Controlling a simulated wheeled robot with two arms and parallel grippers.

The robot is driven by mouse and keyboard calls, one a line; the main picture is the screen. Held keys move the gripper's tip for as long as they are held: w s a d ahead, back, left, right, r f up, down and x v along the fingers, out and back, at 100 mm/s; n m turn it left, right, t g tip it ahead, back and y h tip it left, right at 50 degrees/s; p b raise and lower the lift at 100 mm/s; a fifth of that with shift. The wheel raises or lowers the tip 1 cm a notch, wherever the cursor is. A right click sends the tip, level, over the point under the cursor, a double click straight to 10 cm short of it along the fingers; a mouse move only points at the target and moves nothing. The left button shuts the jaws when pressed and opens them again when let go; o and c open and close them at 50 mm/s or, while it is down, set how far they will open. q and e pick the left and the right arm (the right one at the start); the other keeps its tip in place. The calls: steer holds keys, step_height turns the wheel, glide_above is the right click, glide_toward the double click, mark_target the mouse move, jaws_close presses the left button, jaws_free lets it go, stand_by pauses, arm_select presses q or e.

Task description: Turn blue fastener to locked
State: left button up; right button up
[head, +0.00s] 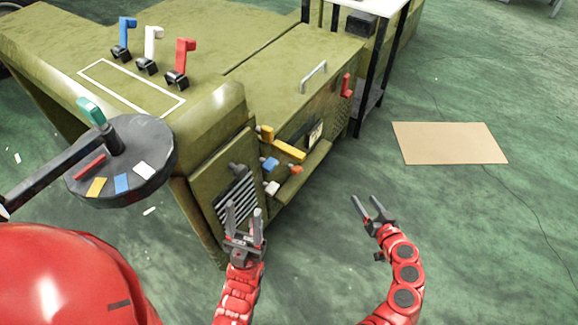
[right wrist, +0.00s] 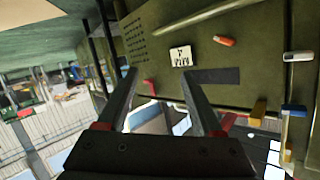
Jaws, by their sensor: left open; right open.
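A small blue fastener (head: 270,163) is on the front of the olive chassis, among yellow, white and orange parts. A blue part (right wrist: 294,110) also shows at the right of the right wrist view, beside a yellow block; I cannot tell its turn position. My left gripper (head: 244,208) is open and empty, in front of the striped grille and below the blue fastener in the picture. My right gripper (head: 366,200) is open and empty over the floor, to the right of the chassis. Its open fingers (right wrist: 158,74) also show in the right wrist view.
Blue (head: 124,38), white (head: 152,47) and red (head: 183,62) levers stand on the chassis top (head: 220,30). A dark round dial (head: 130,180) with coloured patches is at left. A tan mat (head: 450,143) lies on the green floor at right. The floor around my right gripper is clear.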

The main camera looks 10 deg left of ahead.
steer(key=s+a+r+n+g+y, duration=0.2)
steer(key=s+a+r+n+y, duration=0.1)
steer(key=a+r+n+y, duration=0.3)
steer(key=n+g+y, duration=0.4)
steer(key=n+g, duration=0.1)
steer(key=n, duration=0.1)
glide_toward(274, 167)
steer(key=b+x, duration=0.1)
steer(key=x, duration=0.8)
steer(key=shift+w+a+f+b, duration=0.1)
steer(key=shift+w+a+b, duration=0.05)
steer(key=shift+a+b, duration=0.15)
jaws_close()
